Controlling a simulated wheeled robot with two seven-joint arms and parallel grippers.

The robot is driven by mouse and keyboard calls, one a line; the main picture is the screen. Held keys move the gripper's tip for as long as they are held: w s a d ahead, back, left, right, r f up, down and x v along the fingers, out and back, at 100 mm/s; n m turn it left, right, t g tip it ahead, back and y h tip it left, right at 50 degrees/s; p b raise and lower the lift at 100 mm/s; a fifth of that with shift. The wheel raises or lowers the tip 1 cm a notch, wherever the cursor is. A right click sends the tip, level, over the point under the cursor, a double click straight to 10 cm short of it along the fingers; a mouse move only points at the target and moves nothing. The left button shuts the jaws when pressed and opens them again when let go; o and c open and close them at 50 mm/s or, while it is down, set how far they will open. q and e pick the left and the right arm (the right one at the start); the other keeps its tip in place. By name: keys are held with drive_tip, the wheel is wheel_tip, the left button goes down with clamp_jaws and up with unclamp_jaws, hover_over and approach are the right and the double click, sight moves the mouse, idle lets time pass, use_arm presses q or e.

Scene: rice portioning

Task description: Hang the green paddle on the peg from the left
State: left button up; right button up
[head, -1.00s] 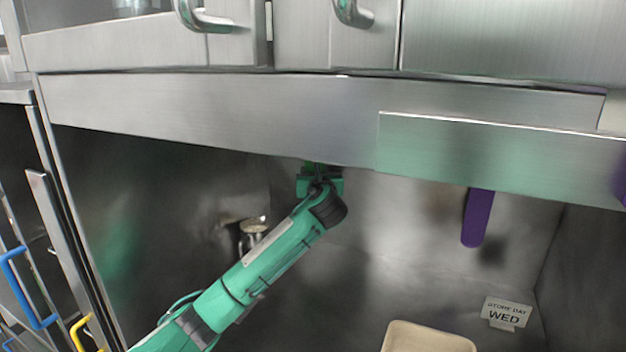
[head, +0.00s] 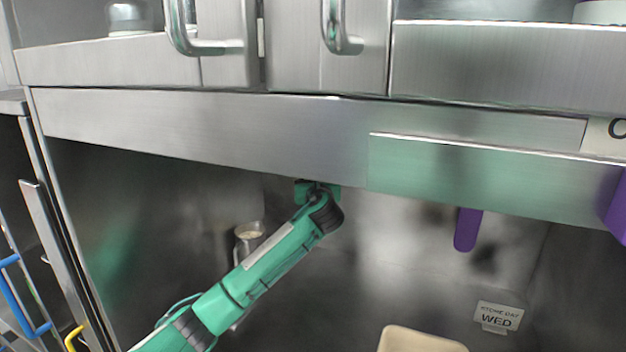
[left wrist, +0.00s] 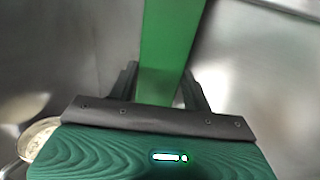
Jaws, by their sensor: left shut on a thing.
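The green paddle (left wrist: 172,45) shows in the left wrist view as a flat green strip between my left gripper's fingers (left wrist: 160,88). It runs up out of the top of that view. My left gripper (head: 317,187) is shut on it. In the head view the gripper is at the lower edge of a steel panel (head: 230,128), which hides the fingers and the paddle. I cannot make out the peg in either view. My right gripper is not in view.
A purple strip (head: 467,230) hangs below the steel ledge (head: 480,180) on the right. A purple object (head: 617,210) is at the right edge. A sign reading WED (head: 497,317), a beige container (head: 415,341) and a metal container (head: 248,235) are lower down. Cabinet handles are above.

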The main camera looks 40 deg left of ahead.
use_arm(q)
drive_tip(key=o, duration=1.1)
drive_tip(key=shift+c, duration=0.2)
drive_tip(key=p+v, duration=0.7)
drive_tip(key=v, duration=0.6)
drive_tip(key=shift+s+d+p, duration=0.25)
drive_tip(key=shift+s+p, duration=0.05)
drive_tip(key=shift+p, duration=0.05)
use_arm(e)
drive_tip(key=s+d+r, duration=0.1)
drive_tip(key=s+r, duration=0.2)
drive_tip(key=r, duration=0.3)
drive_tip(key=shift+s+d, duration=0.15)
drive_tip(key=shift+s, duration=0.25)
use_arm(q)
drive_tip(key=shift+r, duration=0.1)
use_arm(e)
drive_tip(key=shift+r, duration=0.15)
